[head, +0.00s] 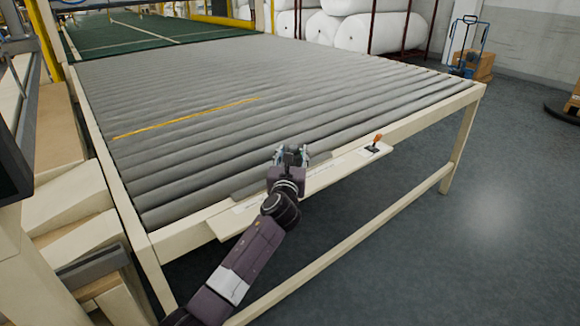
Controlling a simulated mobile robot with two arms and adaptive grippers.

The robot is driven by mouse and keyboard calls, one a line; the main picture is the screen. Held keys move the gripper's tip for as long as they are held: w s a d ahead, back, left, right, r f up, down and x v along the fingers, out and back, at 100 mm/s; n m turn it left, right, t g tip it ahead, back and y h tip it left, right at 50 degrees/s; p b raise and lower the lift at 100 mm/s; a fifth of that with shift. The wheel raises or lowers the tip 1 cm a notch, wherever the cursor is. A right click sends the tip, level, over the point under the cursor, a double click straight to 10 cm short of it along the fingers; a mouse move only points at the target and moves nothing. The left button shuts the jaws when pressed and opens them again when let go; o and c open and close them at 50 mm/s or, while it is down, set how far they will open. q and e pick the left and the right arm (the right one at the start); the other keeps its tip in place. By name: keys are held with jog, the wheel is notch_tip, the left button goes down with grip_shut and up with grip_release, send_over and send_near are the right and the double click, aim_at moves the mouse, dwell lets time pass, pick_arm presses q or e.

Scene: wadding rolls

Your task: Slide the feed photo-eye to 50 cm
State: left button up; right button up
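My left gripper (291,153) is over the cream ledge (346,162) on the front side of the roller table, near the ledge's middle. Its pale fingers show apart at left and right, with something dark between them. I cannot tell whether that is part of the gripper or a held thing. No photo-eye can be made out for sure; the gripper and wrist hide part of the ledge. A small orange-topped piece on a dark base (374,147) stands at the ledge's right end, apart from the gripper. Scale marks are too small to read. My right gripper is not in view.
Grey rollers (200,100) fill the cream-framed table (463,100), with a yellow strip (185,118) lying across them. A green conveyor bed (150,32) is behind. White wadding rolls (370,32) and a blue hand truck (467,45) stand at the back.

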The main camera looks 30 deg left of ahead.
pick_arm(q)
jog(key=v, duration=0.9)
dwell(0.3)
